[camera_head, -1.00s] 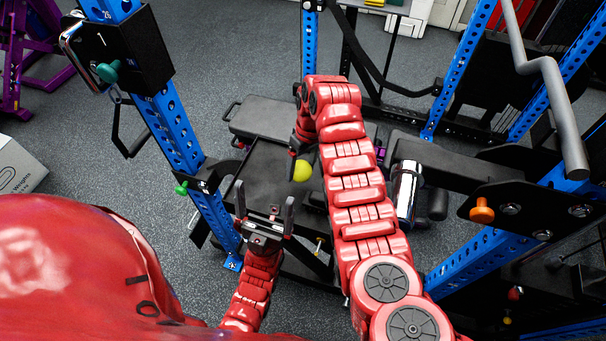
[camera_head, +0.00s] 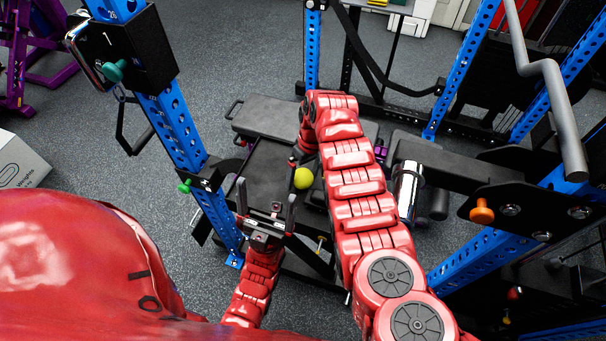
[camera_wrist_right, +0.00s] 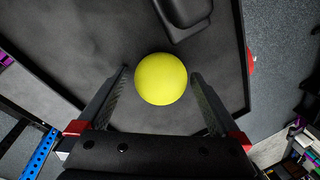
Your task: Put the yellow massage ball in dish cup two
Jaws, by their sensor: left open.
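The yellow massage ball (camera_head: 303,178) shows over the black tray-like surface (camera_head: 262,165) in the head view. In the right wrist view the ball (camera_wrist_right: 161,79) is between the two fingers of my right gripper (camera_wrist_right: 160,72), with a narrow gap on each side. The right gripper looks open around it. In the head view my right arm hides most of that gripper. My left gripper (camera_head: 266,194) is open and empty, fingers upward, near the front of the black surface. I cannot identify dish cup two in either view.
A blue rack upright (camera_head: 180,135) with a black bracket stands left. Another blue upright and a chrome cylinder (camera_head: 408,192) are right of my right arm. A dark rounded object (camera_wrist_right: 187,12) lies beyond the ball. Grey floor (camera_head: 240,45) is free at the back left.

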